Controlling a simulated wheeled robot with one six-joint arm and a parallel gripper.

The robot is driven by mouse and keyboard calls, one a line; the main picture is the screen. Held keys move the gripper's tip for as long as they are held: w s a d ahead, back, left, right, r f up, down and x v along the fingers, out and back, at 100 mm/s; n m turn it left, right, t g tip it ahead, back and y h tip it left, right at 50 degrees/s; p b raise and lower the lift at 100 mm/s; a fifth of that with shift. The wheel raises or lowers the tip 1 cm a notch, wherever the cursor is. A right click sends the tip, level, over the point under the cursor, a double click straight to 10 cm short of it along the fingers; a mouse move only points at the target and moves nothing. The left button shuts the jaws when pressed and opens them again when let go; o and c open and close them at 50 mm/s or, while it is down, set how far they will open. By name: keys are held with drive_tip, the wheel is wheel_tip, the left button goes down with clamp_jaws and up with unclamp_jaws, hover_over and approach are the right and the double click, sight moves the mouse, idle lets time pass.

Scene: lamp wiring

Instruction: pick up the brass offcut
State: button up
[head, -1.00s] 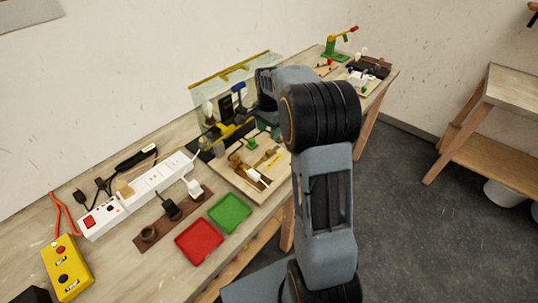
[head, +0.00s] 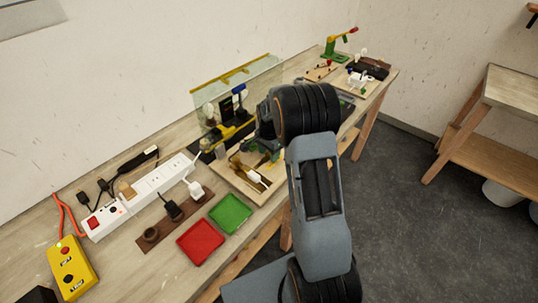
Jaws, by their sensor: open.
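Small brass-coloured pieces (head: 240,167) lie on a pale wooden board (head: 232,181) on the bench; I cannot tell for sure which one is the brass offcut. A small white piece (head: 254,177) lies among them. My gripper (head: 262,158) is low over the right back part of the board, beside the brass-coloured pieces and apart from them as far as I can see. It is open and empty. My arm hides the right part of the board, and the fingertips are small and hard to make out.
A red tray (head: 201,242) and a green tray (head: 230,213) lie at the front edge of the bench. A white power strip (head: 150,185) and a yellow button box (head: 72,268) are at the left. A clear screen (head: 236,77) with a yellow top edge stands behind the board.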

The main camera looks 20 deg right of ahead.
drive_tip(key=shift+c, duration=0.5)
drive_tip(key=c, duration=0.9)
drive_tip(key=shift+r, duration=0.15)
